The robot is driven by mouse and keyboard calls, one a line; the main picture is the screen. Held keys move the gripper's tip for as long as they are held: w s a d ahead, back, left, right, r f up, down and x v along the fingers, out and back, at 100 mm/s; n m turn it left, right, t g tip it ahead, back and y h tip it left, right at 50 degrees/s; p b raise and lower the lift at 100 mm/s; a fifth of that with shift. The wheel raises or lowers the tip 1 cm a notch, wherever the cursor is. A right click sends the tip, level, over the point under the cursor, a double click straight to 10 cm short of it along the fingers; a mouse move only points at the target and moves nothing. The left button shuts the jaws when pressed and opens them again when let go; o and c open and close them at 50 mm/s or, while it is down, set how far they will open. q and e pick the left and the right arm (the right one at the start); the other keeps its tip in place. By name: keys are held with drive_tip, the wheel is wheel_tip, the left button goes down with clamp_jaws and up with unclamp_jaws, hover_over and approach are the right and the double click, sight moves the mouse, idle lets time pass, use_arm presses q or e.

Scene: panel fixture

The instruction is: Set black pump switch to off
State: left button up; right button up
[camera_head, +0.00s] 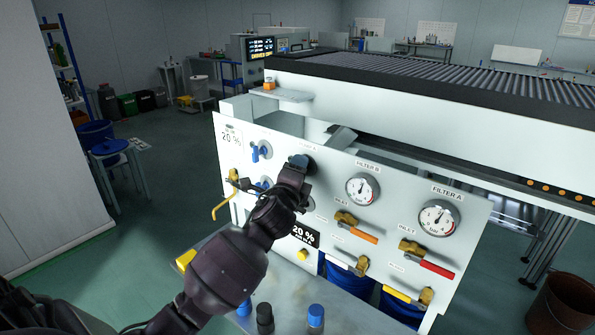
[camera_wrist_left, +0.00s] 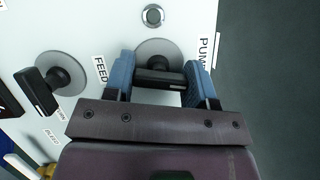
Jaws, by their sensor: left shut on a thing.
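The black pump switch (camera_wrist_left: 160,78) is a dark bar handle on a grey round plate, beside the PUMP label (camera_wrist_left: 204,52) in the left wrist view. My left gripper (camera_wrist_left: 160,82) has its blue fingers on either side of this handle and is shut on it. The handle lies crosswise between the fingers. In the head view my left gripper (camera_head: 300,162) reaches the upper middle of the white panel (camera_head: 330,155) and hides most of the switch, so its setting is hard to read there. My right gripper is not in view.
A second black switch (camera_wrist_left: 50,82) sits beside the FEED label (camera_wrist_left: 100,70). The panel also carries two gauges, an orange-handled valve (camera_head: 355,228), a red-handled valve (camera_head: 428,260) and blue knobs (camera_head: 261,151). A roller conveyor (camera_head: 440,80) stands behind. Bottles stand below the panel.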

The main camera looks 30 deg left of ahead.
use_arm(q)
drive_tip(key=shift+n+g, duration=0.4)
drive_tip(key=shift+n, duration=0.9)
drive_tip(key=o, duration=0.9)
drive_tip(key=shift+o, duration=0.2)
drive_tip(key=b+v, duration=0.1)
drive_tip(key=v, duration=0.9)
drive_tip(key=shift+s+d+r, duration=0.15)
drive_tip(key=shift+s, duration=0.25)
drive_tip(key=shift+n, duration=0.3)
